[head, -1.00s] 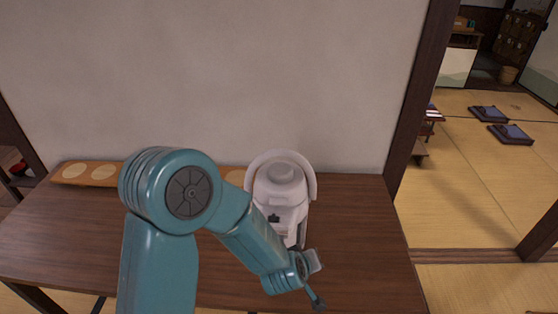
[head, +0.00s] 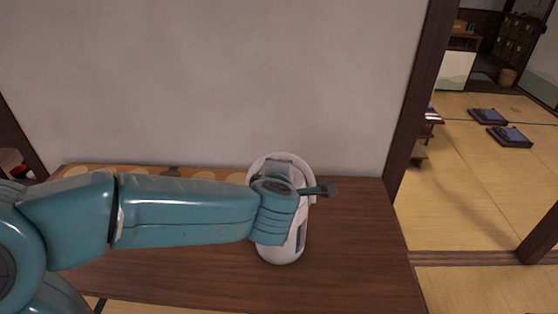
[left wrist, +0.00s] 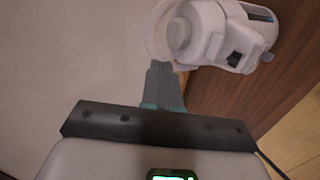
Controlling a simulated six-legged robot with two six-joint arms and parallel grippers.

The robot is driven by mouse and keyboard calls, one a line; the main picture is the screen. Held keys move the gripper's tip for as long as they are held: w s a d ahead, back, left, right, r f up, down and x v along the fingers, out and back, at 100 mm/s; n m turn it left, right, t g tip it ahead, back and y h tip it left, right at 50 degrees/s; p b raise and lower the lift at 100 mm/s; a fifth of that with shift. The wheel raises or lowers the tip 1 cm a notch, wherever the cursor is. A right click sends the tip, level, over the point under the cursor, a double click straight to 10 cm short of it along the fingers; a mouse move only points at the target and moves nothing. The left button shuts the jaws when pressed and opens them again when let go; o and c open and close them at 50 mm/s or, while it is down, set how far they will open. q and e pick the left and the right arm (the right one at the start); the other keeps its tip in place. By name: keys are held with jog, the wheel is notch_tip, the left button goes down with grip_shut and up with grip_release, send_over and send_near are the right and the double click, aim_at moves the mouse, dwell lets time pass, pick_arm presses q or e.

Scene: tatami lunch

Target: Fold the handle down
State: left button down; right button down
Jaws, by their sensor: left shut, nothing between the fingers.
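A white pot (head: 282,254) stands upright on the brown table. Its white handle (head: 290,156) shows as a raised arc at the far side of the lid. My left arm covers much of the pot's top and left side. My left gripper (head: 331,188) is shut and empty, pointing right across the pot's upper part. In the left wrist view the closed fingers (left wrist: 161,68) reach close to the pale handle arc (left wrist: 157,38), beside the pot (left wrist: 212,36). I cannot tell whether they touch it. My right gripper is in neither view.
The table (head: 360,250) is clear to the right and front of the pot. A wooden board (head: 215,172) with round pale spots lies along the plain wall (head: 230,80). Dark cushions (head: 509,136) lie on the tatami at the far right.

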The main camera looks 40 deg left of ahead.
pick_arm(q)
jog(key=shift+n, duration=0.5)
jog(key=x, duration=0.9)
jog(key=a+r+x, duration=0.1)
jog(key=x, duration=0.3)
jog(key=shift+w+f, duration=0.15)
